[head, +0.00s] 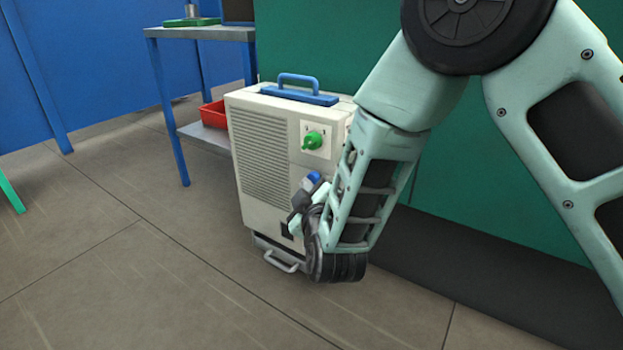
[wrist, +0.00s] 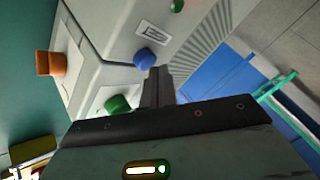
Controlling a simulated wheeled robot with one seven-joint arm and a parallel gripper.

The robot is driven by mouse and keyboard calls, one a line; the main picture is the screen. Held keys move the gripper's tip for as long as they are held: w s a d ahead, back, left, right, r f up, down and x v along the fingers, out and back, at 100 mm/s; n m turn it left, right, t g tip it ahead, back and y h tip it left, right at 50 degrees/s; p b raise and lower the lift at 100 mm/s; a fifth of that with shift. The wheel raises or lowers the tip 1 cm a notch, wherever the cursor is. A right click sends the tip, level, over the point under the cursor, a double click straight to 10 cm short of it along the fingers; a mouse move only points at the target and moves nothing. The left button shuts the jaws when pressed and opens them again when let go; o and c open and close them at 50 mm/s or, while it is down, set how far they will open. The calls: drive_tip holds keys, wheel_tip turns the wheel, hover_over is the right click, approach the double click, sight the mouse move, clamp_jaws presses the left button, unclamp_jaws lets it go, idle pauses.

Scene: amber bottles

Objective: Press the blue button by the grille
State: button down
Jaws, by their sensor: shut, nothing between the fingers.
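My gripper is shut and empty. Its fingertips (wrist: 159,70) appear right beside the blue button in the wrist view, overlapping its edge. I cannot tell whether they touch it.
A green knob (head: 313,140) sits above on the machine (head: 285,215). The wrist view also shows a green button (wrist: 117,104) and an orange knob (wrist: 48,63). A blue-legged table (head: 200,33) with a red bin (head: 213,114) stands behind. Floor at left is clear.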

drive_tip(key=shift+w+d, duration=0.3)
drive_tip(key=shift+w, duration=0.05)
idle(1.1)
drive_tip(key=shift+s+a, duration=0.55)
drive_tip(key=shift+s, duration=0.15)
drive_tip(key=s+a, duration=0.1)
drive_tip(key=s, duration=0.1)
drive_tip(key=s+a+p, duration=0.1)
drive_tip(key=s+a, duration=0.1)
idle(0.4)
idle(0.5)
